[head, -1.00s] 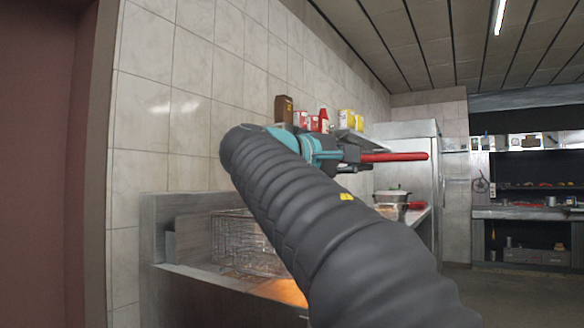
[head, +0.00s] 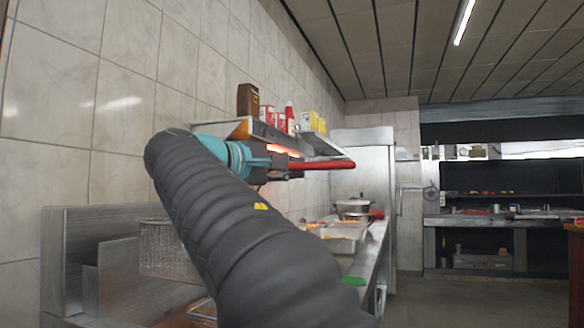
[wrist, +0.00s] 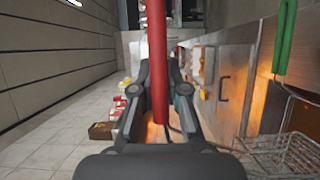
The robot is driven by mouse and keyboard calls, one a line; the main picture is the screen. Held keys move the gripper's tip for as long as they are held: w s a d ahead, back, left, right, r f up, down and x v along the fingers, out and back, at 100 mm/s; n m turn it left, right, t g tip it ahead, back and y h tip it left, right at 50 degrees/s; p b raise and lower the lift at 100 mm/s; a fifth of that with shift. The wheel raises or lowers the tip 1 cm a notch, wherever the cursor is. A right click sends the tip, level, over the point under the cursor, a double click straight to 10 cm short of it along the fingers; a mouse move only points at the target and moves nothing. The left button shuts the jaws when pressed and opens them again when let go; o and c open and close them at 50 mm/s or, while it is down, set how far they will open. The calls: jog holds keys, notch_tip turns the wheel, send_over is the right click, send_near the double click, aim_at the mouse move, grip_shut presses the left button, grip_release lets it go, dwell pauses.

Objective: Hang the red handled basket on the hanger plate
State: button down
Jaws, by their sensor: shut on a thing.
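My gripper (head: 285,168) is shut on a red handle (head: 328,165), held roughly level in front of the tiled wall. In the wrist view the red handle (wrist: 157,55) runs between the two fingers (wrist: 158,95) and away up the picture. A wire mesh basket (head: 168,250) shows low behind my arm in the head view. My arm hides its join to the handle. I cannot pick out the hanger plate for certain.
A shelf (head: 235,128) holds cartons and bottles near the gripper. A green handle (wrist: 287,40) shows near another wire basket (wrist: 288,155). The counter carries a pan (head: 353,208) and trays. A steel fridge (head: 365,165) stands beyond. The floor at right is open.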

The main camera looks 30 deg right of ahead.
jog(key=shift+w+a+f+b, duration=0.3)
jog(key=shift+w+a+f, duration=0.35)
jog(key=shift+w+f, duration=0.15)
jog(key=shift+w+a+f+b, duration=0.25)
jog(key=shift+w+a+f, duration=0.35)
jog(key=shift+w+f, duration=0.2)
jog(key=shift+f+b, duration=0.5)
jog(key=shift+f, duration=0.05)
jog(key=c, duration=1.1)
grip_release()
jog(key=shift+a, duration=0.15)
jog(key=v, duration=1.1)
jog(key=shift+s+a, duration=0.2)
jog(key=shift+a, duration=0.15)
